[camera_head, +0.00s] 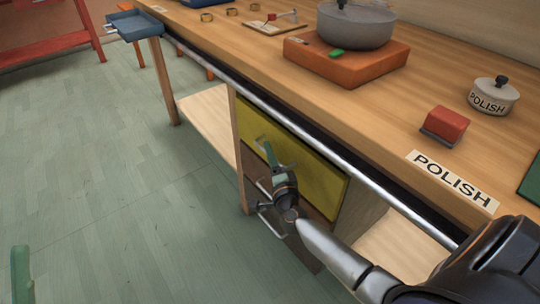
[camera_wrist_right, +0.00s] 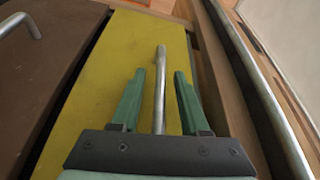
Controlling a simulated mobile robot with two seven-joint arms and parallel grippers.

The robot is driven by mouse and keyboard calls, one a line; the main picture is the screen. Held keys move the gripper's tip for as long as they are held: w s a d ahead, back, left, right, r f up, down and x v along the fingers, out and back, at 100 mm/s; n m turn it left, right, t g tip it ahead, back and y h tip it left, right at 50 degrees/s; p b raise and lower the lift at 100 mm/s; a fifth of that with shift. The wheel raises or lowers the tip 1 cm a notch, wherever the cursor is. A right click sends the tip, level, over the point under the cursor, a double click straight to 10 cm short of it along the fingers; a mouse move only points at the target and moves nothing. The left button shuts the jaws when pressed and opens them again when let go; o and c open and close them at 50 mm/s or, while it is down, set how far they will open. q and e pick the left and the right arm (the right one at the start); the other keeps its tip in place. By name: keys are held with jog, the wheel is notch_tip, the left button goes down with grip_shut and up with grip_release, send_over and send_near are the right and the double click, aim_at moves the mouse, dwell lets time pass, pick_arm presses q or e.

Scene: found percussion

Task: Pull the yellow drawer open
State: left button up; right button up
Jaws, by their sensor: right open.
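The yellow drawer (camera_head: 318,182) is under the workbench top, and its front looks closed, roughly in line with the brown front below it. Its metal bar handle (camera_wrist_right: 160,72) stands out from the yellow front (camera_wrist_right: 112,65) in the right wrist view. My right gripper (camera_head: 269,152) is at the drawer front, open. Its green fingers (camera_wrist_right: 158,88) lie on either side of the handle, with gaps visible on both sides. In the head view the gripper hides part of the handle. A green piece at the lower left edge looks like a finger of my left gripper (camera_head: 20,272); its jaw state is hidden.
A brown drawer with a metal handle (camera_head: 266,186) is below the yellow one, with another handle (camera_head: 268,222) lower. A metal rail (camera_head: 300,133) runs along the bench edge above. A pot (camera_head: 356,24), red block (camera_head: 444,124) and polish jar (camera_head: 492,97) stand on top. The floor in front is clear.

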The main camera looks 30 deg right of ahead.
grip_shut()
dwell(1.3)
